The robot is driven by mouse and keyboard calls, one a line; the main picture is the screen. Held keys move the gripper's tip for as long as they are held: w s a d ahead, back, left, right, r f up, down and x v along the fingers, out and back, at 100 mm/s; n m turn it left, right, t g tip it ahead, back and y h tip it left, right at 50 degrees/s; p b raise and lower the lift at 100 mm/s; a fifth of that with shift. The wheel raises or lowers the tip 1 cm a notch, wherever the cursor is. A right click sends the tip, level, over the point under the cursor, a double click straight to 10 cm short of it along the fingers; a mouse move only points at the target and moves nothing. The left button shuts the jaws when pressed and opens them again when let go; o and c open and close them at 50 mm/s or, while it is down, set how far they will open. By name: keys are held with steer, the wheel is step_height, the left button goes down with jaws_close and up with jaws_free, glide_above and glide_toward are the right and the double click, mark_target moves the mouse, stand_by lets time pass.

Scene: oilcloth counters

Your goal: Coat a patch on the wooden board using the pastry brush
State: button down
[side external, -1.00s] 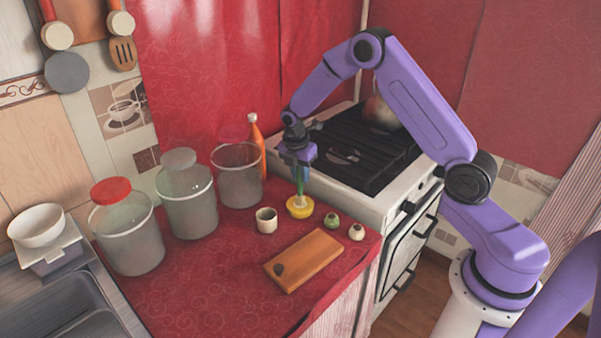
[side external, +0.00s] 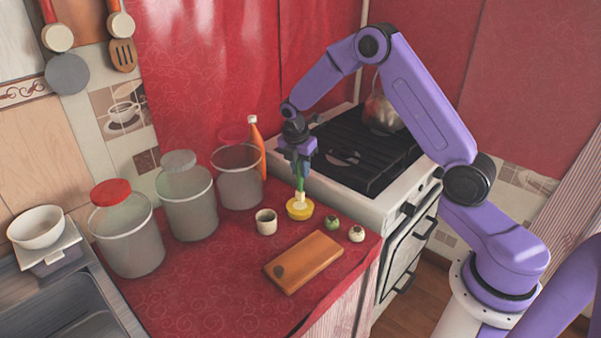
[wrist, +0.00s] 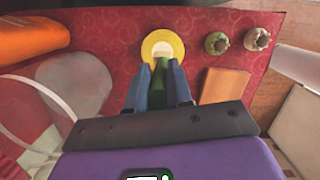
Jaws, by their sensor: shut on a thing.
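My gripper (side external: 300,167) is shut on the green handle of the pastry brush (side external: 300,184) and holds it upright above the yellow dish (side external: 292,212). The brush's cream head points down over the dish; I cannot tell whether it touches the contents. In the wrist view, the green handle (wrist: 161,80) shows between the blue fingers, with the yellow dish (wrist: 149,42) just beyond. The brown wooden board (side external: 310,258) lies flat near the counter's front edge, with a dark round spot at its left end. Part of the board (wrist: 222,86) shows right of the fingers in the wrist view.
A small pale cup (side external: 266,222) stands left of the dish. Two small round items, one green (side external: 332,220) and one pale (side external: 356,233), sit to its right. Large jars (side external: 189,205) and an orange bottle (side external: 257,145) stand behind. The stove (side external: 360,195) borders the counter's right.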

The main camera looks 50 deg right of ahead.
steer(key=shift+r, duration=2.3)
